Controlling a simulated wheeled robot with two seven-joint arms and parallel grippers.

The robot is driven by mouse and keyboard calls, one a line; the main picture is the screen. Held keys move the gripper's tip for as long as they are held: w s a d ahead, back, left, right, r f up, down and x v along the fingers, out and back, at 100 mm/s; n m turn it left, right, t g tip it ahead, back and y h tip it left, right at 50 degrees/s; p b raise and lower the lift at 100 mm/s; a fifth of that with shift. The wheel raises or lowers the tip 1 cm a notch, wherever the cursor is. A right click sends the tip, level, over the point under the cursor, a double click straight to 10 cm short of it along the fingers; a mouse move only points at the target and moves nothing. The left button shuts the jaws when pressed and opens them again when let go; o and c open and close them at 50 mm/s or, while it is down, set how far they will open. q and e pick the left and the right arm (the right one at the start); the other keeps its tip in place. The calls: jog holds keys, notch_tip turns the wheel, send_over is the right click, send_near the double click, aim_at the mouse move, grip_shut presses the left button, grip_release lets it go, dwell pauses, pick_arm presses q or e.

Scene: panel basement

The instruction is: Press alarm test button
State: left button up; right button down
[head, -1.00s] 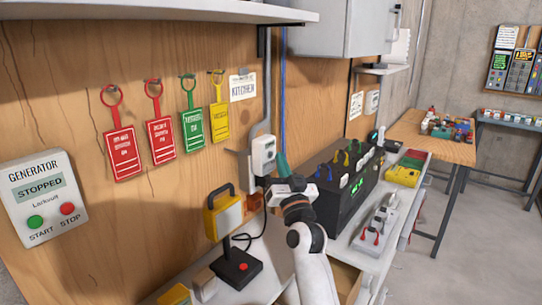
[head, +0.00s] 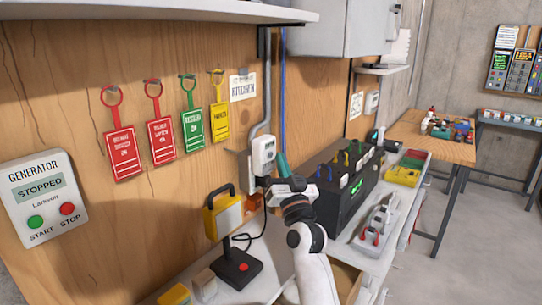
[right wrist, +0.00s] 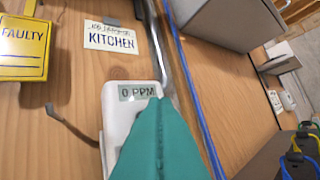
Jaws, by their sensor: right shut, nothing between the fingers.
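The alarm is a white wall-mounted box (head: 262,152) under the KITCHEN label (head: 242,86). In the right wrist view the alarm (right wrist: 118,124) has a small display reading 0 PPM (right wrist: 137,92). In the right wrist view the shut fingers (right wrist: 160,112) cover much of the alarm's front below the display. No test button shows, and I cannot tell whether the fingertips touch the alarm. My left gripper is not in view.
A black box with coloured plugs (head: 345,180) stands right of my arm. Coloured tags and a generator panel (head: 42,198) are on the wall. A shelf hangs above.

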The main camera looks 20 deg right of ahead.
jog(key=shift+w+a, duration=0.1)
jog(key=shift+w, duration=0.05)
dwell(0.7)
jog(key=shift+w+a, duration=0.15)
jog(key=shift+w, duration=0.05)
jog(key=shift+w+a, duration=0.15)
jog(key=shift+w, duration=0.15)
dwell(0.7)
jog(key=shift+s, duration=0.15)
jog(key=shift+s+d+p, duration=0.35)
jog(key=shift+s, duration=0.15)
dwell(0.3)
jog(key=s, duration=0.1)
jog(key=s+d, duration=0.1)
jog(key=s, duration=0.1)
jog(key=s+d+p, duration=0.1)
jog(key=shift+s+d, duration=0.15)
jog(key=shift+d, duration=0.1)
